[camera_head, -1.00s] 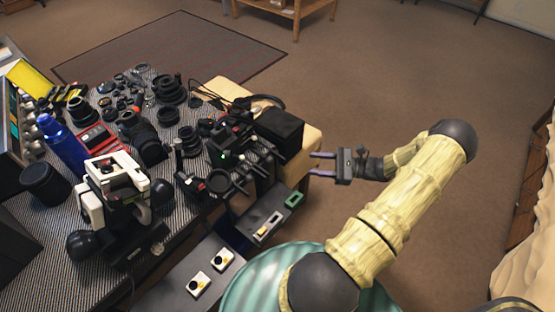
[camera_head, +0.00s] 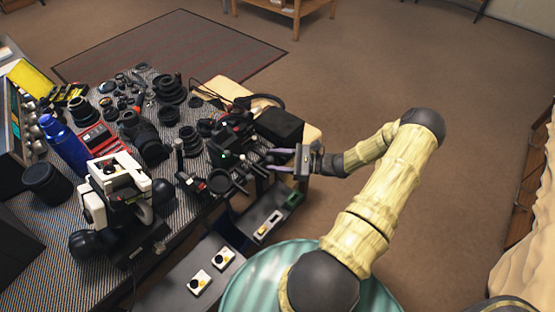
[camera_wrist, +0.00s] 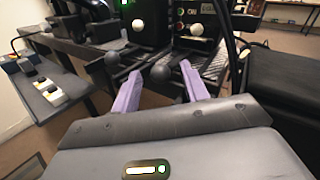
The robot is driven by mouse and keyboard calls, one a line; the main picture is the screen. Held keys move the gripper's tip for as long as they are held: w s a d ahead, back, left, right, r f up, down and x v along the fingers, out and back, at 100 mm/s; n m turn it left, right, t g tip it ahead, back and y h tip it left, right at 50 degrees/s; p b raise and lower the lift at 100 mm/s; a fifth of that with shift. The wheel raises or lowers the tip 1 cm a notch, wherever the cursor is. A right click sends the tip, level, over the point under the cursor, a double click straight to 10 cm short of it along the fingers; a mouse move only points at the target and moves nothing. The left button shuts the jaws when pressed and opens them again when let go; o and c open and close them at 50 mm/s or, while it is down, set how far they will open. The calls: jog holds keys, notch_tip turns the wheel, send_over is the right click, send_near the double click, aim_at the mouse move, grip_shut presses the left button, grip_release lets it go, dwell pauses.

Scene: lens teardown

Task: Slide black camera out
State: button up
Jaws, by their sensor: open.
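My gripper (camera_head: 271,160) is open and empty at the right edge of the cluttered table, with its purple fingers pointing left toward the black equipment. In the wrist view its two fingers (camera_wrist: 160,82) are spread apart. A black unit with a green light (camera_wrist: 150,28) and a white knob stands just ahead; in the head view its green light shows among the dark gear (camera_head: 223,155). I cannot tell for certain which black object is the camera. Two black ball-ended rods (camera_wrist: 160,72) stick out in front, one seen between the fingertips. The fingers appear to grip nothing.
A black box (camera_head: 281,124) stands close behind my gripper, at right in the wrist view (camera_wrist: 285,95). A second unit with knobs (camera_wrist: 197,25) stands beside the green-lit one. A low shelf (camera_head: 180,285) with switch boxes lies below. Open floor is to the right.

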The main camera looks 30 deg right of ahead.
grip_shut()
jog(key=s+d+p, duration=0.2)
jog(key=s+d, duration=0.3)
jog(key=s, duration=0.8)
jog(key=shift+s+p, duration=0.25)
jog(key=shift+p, duration=0.05)
jog(key=shift+s+f, duration=0.1)
grip_release()
jog(key=shift+s, duration=0.1)
